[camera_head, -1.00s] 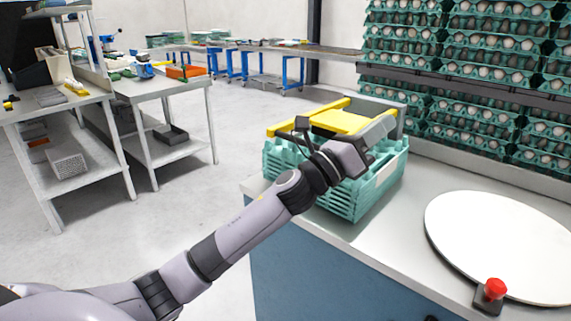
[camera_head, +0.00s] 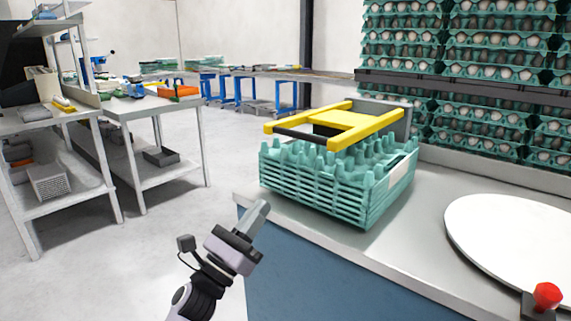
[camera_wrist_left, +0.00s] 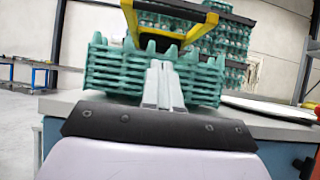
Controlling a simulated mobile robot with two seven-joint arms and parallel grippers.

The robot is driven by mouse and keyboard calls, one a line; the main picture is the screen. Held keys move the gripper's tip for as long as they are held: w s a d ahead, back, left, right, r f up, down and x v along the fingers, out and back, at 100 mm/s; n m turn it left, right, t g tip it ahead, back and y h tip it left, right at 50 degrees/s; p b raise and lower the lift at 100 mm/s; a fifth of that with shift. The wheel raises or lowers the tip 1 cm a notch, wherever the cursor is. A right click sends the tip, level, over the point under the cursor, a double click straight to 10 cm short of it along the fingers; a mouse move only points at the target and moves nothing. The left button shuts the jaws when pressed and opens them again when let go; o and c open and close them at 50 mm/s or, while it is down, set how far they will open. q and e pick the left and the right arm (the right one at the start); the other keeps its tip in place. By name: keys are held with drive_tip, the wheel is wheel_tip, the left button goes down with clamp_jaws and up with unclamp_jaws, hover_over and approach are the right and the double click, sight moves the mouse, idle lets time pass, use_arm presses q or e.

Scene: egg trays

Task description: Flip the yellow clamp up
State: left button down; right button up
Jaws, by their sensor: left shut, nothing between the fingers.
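The yellow clamp (camera_head: 362,121) is a frame with a dark crossbar at its front. It lies roughly level over the top of a stack of teal egg trays (camera_head: 335,188) on the counter. In the left wrist view the clamp (camera_wrist_left: 200,30) shows at the top, above the trays (camera_wrist_left: 112,72). My left gripper (camera_head: 264,206) is shut and empty. It is in front of the counter's near left corner, below and to the left of the stack, apart from the clamp. Its closed fingers (camera_wrist_left: 163,72) point toward the trays in the wrist view. My right gripper is not in view.
The pale counter (camera_head: 300,218) carries a white round disc (camera_head: 515,235) and a red button (camera_head: 547,294) at right. Racks of egg trays (camera_head: 460,60) stand behind. Grey worktables (camera_head: 150,105) are at left. Floor between the tables and counter is clear.

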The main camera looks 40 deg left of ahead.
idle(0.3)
use_arm(q)
drive_tip(key=s+a+r+p+x, duration=0.1)
drive_tip(key=p+x, duration=0.3)
drive_tip(key=x, duration=0.8)
drive_tip(key=shift+d+r, duration=0.4)
drive_tip(key=shift+r, duration=0.5)
drive_tip(key=shift+a+r, duration=0.1)
drive_tip(key=shift+r, duration=0.05)
